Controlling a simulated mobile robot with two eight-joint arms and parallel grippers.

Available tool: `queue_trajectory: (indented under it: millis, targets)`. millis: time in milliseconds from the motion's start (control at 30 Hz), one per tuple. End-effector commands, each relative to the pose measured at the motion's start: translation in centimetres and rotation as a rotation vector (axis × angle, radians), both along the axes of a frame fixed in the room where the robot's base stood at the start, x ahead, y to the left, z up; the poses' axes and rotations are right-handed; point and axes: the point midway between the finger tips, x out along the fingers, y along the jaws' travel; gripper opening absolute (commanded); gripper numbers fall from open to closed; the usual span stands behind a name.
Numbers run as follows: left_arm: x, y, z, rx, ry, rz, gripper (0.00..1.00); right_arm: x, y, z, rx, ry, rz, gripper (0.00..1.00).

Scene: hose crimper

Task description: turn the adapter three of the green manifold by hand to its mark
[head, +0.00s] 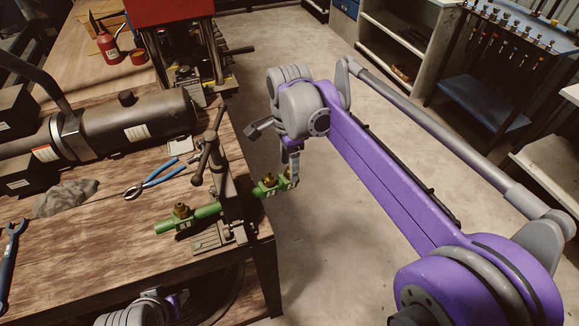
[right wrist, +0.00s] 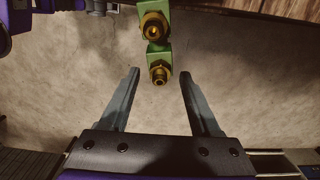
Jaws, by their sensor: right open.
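The green manifold (head: 208,211) is clamped in a vise (head: 226,185) at the table's right edge, its right end sticking out past the edge. A brass adapter (head: 182,210) stands on its left part, and others (head: 268,180) on the overhanging part. In the right wrist view the end adapter (right wrist: 159,73) lies between my open fingertips, with a gap on each side; another adapter (right wrist: 153,30) is farther up. I take the end one as adapter three, but no number shows. My right gripper (head: 290,178) points down over that end. No mark is readable.
Blue-handled pliers (head: 155,180), a grey rag (head: 66,198) and a black cylindrical machine (head: 130,125) are on the wooden table. The vise's handle (head: 206,150) rises beside the manifold. Open floor (head: 340,250) lies to the right; a blue tool cart (head: 480,95) stands beyond.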

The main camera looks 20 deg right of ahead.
Motion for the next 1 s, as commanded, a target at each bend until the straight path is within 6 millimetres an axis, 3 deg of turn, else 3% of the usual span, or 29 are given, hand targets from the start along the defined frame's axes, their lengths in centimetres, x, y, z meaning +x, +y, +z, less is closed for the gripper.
queue_trajectory:
  millis: [133, 433, 800, 1000]
  targets:
    - [-0.03, 0.00, -0.09, 0.000, 0.001, 0.000, 0.58, -0.02, -0.01, -1.07, 0.000, 0.000, 0.000, 0.64]
    - [-0.02, 0.00, -0.09, 0.000, 0.000, 0.000, 0.58, -0.02, -0.01, -1.25, 0.000, 0.000, 0.000, 0.64]
    - [-0.02, 0.00, -0.09, 0.000, 0.001, 0.000, 0.58, -0.03, -0.01, -1.22, 0.000, 0.000, 0.001, 0.00]
    - [-0.01, 0.00, -0.04, 0.000, 0.000, 0.000, 0.58, -0.05, -0.01, -1.20, 0.000, -0.003, 0.014, 0.00]
